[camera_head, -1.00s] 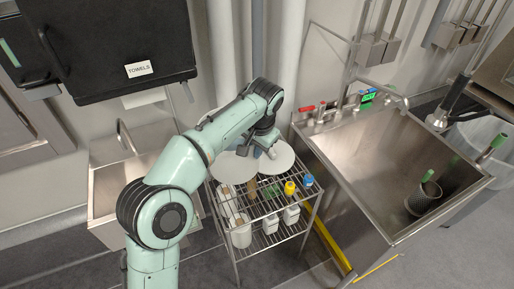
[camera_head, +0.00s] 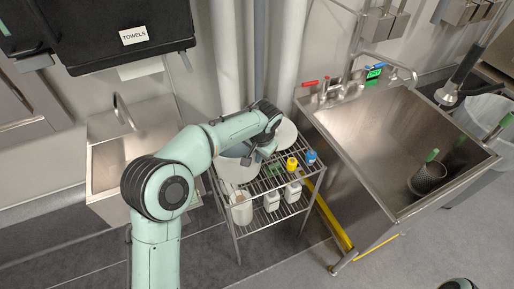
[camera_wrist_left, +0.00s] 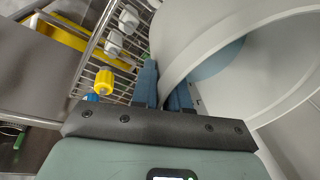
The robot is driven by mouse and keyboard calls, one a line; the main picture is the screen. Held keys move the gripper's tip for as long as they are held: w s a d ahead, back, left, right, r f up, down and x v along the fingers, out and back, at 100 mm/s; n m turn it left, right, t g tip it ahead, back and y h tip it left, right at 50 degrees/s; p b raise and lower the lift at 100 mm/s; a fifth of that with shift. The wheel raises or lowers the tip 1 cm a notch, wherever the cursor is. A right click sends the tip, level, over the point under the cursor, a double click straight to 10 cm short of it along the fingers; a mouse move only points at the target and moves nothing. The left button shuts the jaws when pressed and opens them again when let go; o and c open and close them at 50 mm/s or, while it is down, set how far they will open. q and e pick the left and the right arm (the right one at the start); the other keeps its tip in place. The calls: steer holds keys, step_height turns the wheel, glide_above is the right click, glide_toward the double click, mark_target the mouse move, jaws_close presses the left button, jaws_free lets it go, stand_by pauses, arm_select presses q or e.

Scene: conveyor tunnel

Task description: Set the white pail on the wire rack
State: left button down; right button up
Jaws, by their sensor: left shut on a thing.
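The white pail (camera_wrist_left: 185,30) fills the right of the left wrist view, close to the camera, with a curved white edge running between my fingers. My left gripper (camera_wrist_left: 163,88) is shut on that edge; I cannot tell whether it is rim or handle. In the head view white round surfaces (camera_head: 238,170) show on both sides of my left gripper (camera_head: 257,156), over the rack's left and back part. The wire rack (camera_head: 272,183) stands between the two sinks. Whether the pail touches its top is hidden. My right gripper is out of view.
A yellow-capped bottle (camera_head: 292,164) and a blue-capped one (camera_head: 311,157) stand at the rack's right. White containers (camera_head: 271,201) sit lower down. A large steel sink (camera_head: 375,140) is right of the rack, a smaller sink (camera_head: 98,165) left. Pipes rise behind.

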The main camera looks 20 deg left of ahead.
arm_select(q)
steer(key=shift+w+f, duration=0.1)
steer(key=shift+f, duration=0.25)
steer(key=c, duration=1.5)
jaws_free()
steer(key=shift+f, duration=0.3)
steer(key=shift+c, duration=0.2)
steer(key=o, duration=0.4)
steer(key=p+v, duration=0.1)
steer(key=v, duration=1.1)
steer(key=shift+r+p, duration=0.2)
steer(key=shift+p, duration=0.2)
steer(key=shift+s+f, duration=0.1)
steer(key=shift+s, duration=0.1)
